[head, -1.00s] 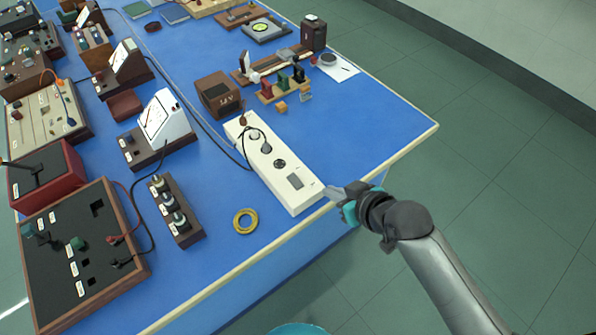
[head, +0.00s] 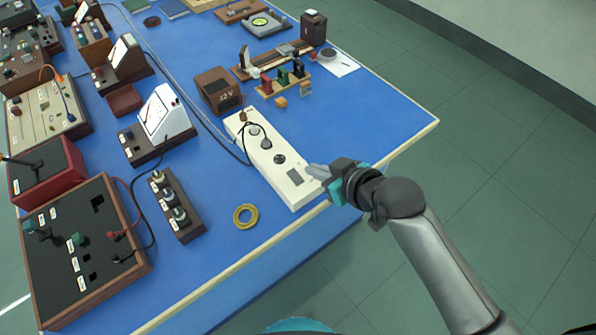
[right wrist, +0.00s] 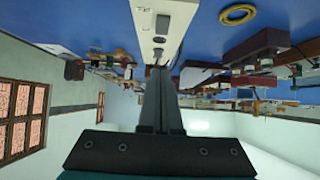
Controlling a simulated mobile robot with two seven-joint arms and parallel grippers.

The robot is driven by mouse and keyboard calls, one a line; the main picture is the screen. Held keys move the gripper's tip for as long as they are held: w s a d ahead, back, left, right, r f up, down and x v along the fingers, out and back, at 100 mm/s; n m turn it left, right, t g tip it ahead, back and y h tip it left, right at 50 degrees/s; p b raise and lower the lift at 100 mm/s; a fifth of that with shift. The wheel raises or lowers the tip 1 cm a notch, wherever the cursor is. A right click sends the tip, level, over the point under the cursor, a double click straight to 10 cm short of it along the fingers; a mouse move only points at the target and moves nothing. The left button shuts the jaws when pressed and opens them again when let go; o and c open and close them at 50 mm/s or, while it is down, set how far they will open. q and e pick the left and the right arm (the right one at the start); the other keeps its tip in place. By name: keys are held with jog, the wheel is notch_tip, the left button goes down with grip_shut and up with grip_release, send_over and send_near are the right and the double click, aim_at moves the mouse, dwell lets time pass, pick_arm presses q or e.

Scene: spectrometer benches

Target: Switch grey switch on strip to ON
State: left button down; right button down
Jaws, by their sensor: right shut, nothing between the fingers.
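The white power strip (head: 265,165) lies on the blue bench near its front edge, with sockets along its top. Its grey rectangular switch (head: 296,177) is near the front end. A plug with a dark cord sits in the strip's far half. My right gripper (head: 311,171) is shut and empty, its fingertips just right of the switch, over the strip's right edge; I cannot tell if they touch. The right wrist view shows the closed fingers (right wrist: 160,72) pointing at the strip (right wrist: 146,18). Whether the switch is on or off is too small to tell. My left gripper is not in view.
A yellow tape ring (head: 245,216) lies left of the strip's front end. A dark block with several knobs (head: 176,207) stands farther left. A brown 12V box (head: 218,91) stands behind the strip. The bench to the strip's right (head: 365,125) is clear.

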jog(key=b, duration=0.2)
send_over(291, 170)
jog(key=s+d, duration=0.2)
jog(key=s, duration=0.1)
notch_tip(291, 170, down, 4)
jog(key=shift+w+f, duration=0.1)
jog(key=shift+f, duration=0.15)
notch_tip(291, 170, down, 3)
jog(key=shift+w+a+r, duration=0.1)
jog(key=shift+a+r, duration=0.05)
jog(key=shift+r, duration=0.05)
jog(key=shift+w+f+b, duration=0.1)
jog(key=shift+f+b, duration=0.25)
jog(key=shift+f, duration=0.25)
jog(key=shift+a+p, duration=0.1)
jog(key=shift+p, duration=0.6)
jog(key=shift+w+f+g, duration=0.1)
jog(key=shift+g, duration=0.2)
jog(key=shift+f, duration=0.15)
